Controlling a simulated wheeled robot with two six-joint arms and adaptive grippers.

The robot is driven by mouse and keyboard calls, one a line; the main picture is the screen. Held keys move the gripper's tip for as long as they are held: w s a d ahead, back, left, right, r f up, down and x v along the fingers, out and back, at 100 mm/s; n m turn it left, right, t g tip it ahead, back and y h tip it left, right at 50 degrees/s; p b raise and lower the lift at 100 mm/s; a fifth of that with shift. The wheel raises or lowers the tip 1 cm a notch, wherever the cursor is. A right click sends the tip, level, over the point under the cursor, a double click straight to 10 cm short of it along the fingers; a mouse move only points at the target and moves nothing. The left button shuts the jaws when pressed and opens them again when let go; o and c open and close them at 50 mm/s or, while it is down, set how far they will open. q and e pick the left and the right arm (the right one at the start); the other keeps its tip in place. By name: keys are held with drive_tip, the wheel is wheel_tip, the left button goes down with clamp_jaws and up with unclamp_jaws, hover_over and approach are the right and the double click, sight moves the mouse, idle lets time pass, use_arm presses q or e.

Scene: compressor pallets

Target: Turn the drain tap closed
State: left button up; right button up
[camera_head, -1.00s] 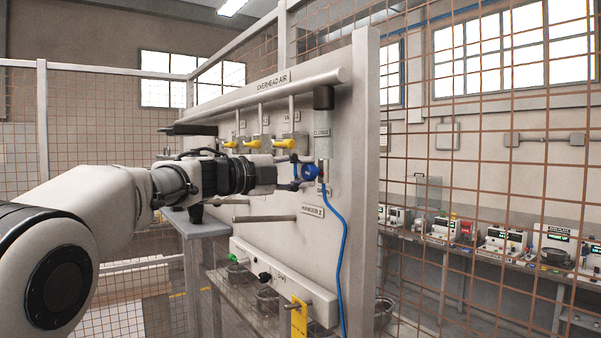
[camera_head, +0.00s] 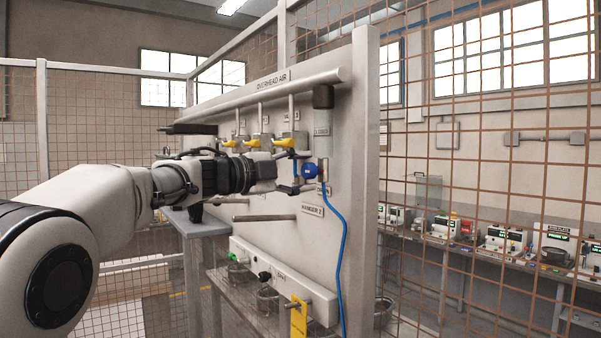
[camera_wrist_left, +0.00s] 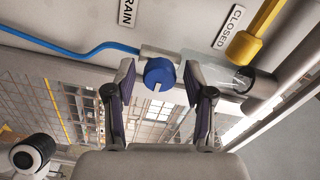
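The drain tap is a round blue knob (camera_head: 311,172) on the panel, below a clear filter bowl with a dark top (camera_head: 323,97). In the left wrist view the knob (camera_wrist_left: 160,74) sits between the fingertips, with a pale mark on its lower part. A DRAIN label (camera_wrist_left: 128,12) and a CLOSED label (camera_wrist_left: 229,26) are on the panel behind it. My left gripper (camera_head: 296,172) reaches the knob from the left; its fingers (camera_wrist_left: 160,78) stand on either side with visible gaps. Whether either touches is not clear. My right gripper is out of view.
A blue hose (camera_head: 343,245) runs down from the tap. Yellow valve handles (camera_head: 284,143) stand close above my left gripper, under the overhead air pipe (camera_head: 270,92). Hanger pegs (camera_head: 264,218) stick out below. A mesh fence (camera_head: 480,150) stands to the right.

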use_arm(q)
drive_tip(key=shift+d, duration=0.1)
drive_tip(key=v, duration=1.2)
